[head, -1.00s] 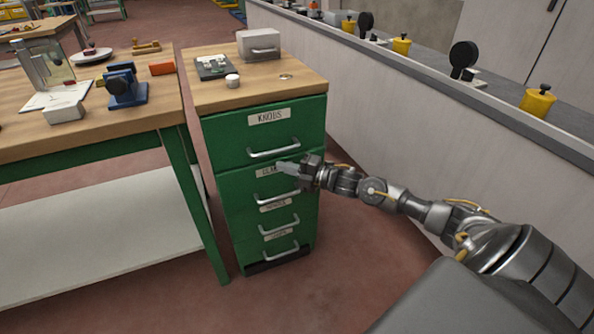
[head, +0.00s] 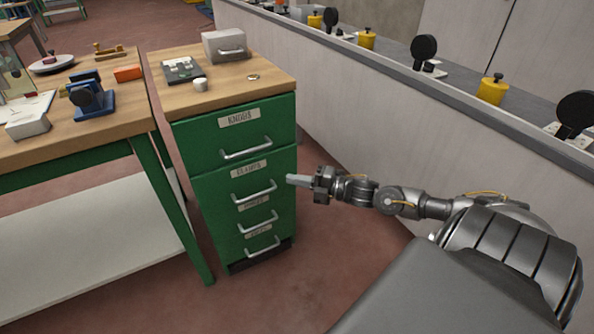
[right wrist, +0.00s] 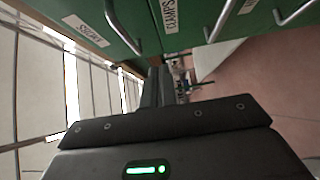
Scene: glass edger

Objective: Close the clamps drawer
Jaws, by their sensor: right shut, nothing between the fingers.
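The green cabinet (head: 184,143) stands at the centre of the head view. Its clamps drawer (head: 218,190) is the second from the top, with a label and a silver handle (head: 255,193). Its front looks about flush with the drawer above, and I see no clear gap. In the right wrist view the clamps label (right wrist: 170,17) shows on the green front. My right gripper (head: 291,180) is shut and empty, by the right edge of the clamps drawer. Its fingers also show in the right wrist view (right wrist: 156,88). Whether they touch the cabinet I cannot tell. My left gripper is out of view.
The knobs drawer (head: 205,150) above looks closed, and lower drawers (head: 241,228) sit beneath. A workbench (head: 90,149) with a blue vise (head: 93,103) stands left. A long grey wall with a ledge (head: 385,95) runs along the right. Red floor (head: 330,262) is free in front.

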